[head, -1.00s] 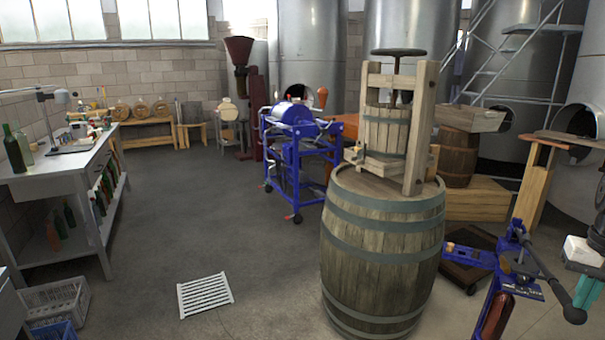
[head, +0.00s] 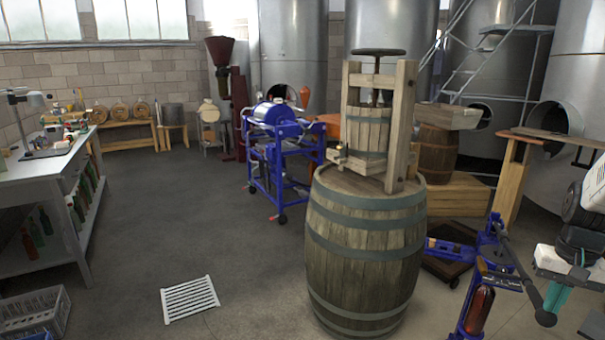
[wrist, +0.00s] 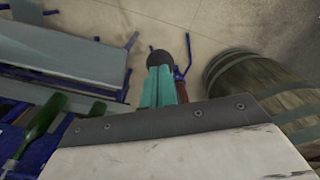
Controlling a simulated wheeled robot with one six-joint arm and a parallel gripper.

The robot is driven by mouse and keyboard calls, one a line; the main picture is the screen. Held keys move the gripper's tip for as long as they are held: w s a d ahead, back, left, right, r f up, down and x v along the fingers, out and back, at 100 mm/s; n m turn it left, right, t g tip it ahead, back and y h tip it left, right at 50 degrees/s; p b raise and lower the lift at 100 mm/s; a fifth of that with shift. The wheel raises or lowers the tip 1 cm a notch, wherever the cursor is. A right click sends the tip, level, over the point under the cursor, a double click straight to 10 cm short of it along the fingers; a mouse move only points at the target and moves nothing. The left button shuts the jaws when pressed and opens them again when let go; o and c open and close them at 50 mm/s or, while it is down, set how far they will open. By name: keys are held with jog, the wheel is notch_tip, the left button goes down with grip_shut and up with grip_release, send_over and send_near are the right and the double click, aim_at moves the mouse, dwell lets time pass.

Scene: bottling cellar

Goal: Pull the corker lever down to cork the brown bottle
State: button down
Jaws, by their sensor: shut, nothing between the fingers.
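The blue floor corker (head: 487,262) stands at the lower right in the head view. Its dark lever (head: 520,268) slopes down to the right and ends in a black ball knob (head: 545,316). The bottle shows partly behind the fingers.
A large barrel (head: 365,250) carrying a wooden press (head: 372,128) stands left of the corker. A blue wheeled machine (head: 282,145) is farther back. A white bench (head: 45,185) with bottles runs along the left. A white floor grate (head: 190,299) lies on otherwise open floor.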

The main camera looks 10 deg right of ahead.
aim_at(544, 324)
jog(key=shift+s+a+f, duration=0.1)
jog(key=shift+f, duration=0.75)
jog(key=shift+s+f, duration=0.1)
jog(key=shift+f, duration=1.3)
jog(key=shift+f, duration=1.05)
jog(key=shift+r, duration=4.55)
